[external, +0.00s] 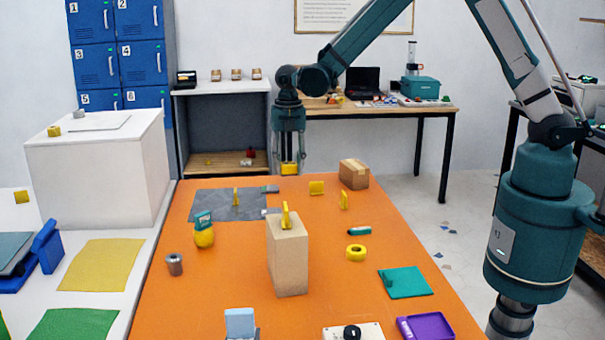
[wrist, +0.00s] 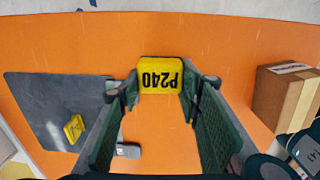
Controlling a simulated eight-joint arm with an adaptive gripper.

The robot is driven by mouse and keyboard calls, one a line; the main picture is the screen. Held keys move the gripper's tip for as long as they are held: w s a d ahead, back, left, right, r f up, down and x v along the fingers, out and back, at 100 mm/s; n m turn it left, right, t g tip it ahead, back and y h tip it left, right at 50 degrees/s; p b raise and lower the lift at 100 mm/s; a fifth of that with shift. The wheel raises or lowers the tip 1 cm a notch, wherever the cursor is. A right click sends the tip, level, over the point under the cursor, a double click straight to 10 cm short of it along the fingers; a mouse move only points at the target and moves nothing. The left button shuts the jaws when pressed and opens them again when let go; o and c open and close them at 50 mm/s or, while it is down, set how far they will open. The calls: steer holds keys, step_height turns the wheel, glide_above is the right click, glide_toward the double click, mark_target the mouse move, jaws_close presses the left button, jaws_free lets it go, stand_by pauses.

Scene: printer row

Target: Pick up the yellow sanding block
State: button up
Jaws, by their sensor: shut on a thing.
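My gripper (external: 290,160) is shut on a yellow sanding block (external: 290,169), near the far end of the orange table and seemingly above it. In the wrist view the yellow sanding block (wrist: 161,75), marked P240, sits between the tips of my gripper (wrist: 160,88). The label reads upside down there.
The orange table (external: 200,285) holds a grey mat (external: 212,207) with a small yellow piece (external: 236,197), a cardboard box (external: 354,174), a tall beige block (external: 288,258) and a yellow tape roll (external: 356,252). In the wrist view the cardboard box (wrist: 285,97) is right of my gripper.

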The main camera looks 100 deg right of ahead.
mark_target(289, 164)
step_height(289, 164, up, 7)
steer(key=shift+f+p, duration=0.2)
steer(key=shift+p, duration=0.15)
stand_by(0.6)
